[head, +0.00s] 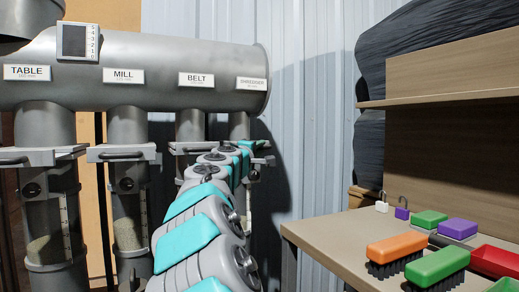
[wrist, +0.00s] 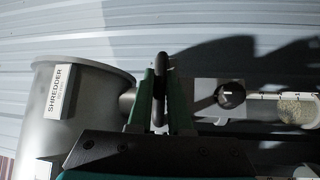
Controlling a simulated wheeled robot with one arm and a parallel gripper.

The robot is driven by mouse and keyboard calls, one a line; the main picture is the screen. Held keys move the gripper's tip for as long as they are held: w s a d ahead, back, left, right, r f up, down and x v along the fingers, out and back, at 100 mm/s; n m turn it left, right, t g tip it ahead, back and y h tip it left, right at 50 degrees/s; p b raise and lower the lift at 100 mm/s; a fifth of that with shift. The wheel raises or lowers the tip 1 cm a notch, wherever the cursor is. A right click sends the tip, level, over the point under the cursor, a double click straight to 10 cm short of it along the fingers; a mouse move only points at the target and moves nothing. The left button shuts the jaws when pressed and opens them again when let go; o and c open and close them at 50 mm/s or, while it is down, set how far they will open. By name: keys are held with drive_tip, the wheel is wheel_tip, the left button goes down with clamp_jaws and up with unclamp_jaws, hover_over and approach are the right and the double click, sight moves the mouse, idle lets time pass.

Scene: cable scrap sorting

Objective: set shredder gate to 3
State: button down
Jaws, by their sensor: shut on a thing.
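The shredder label (head: 252,83) is at the right end of the grey overhead pipe in the head view, and the shredder label (wrist: 59,92) also shows at left in the wrist view. My gripper (wrist: 161,90) is shut on the dark shredder gate handle (wrist: 161,62), which stands between its green fingers. In the head view my arm hides most of the shredder gate and its pipe. A black round knob (wrist: 231,95) on a pale plate lies right of the fingers, beside a marked scale strip (wrist: 290,97). I cannot read the gate's setting.
Table (head: 27,73), mill (head: 123,76) and belt (head: 197,79) pipes, with their own gates, stand to the left. A display (head: 77,41) sits on the overhead pipe. A bench (head: 330,235) at right holds coloured brushes, padlocks and a red tray (head: 497,260).

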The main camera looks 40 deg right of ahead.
drive_tip(key=s+a+b, duration=0.2)
drive_tip(key=s+b, duration=0.1)
drive_tip(key=s, duration=0.6)
drive_tip(key=shift+s+a, duration=0.15)
drive_tip(key=shift+s, duration=0.05)
drive_tip(key=c, duration=0.8)
unclamp_jaws()
drive_tip(key=shift+c, duration=0.2)
drive_tip(key=v, duration=0.7)
drive_tip(key=shift+s+a, duration=0.2)
drive_tip(key=shift+a, duration=0.1)
drive_tip(key=shift+f, duration=0.15)
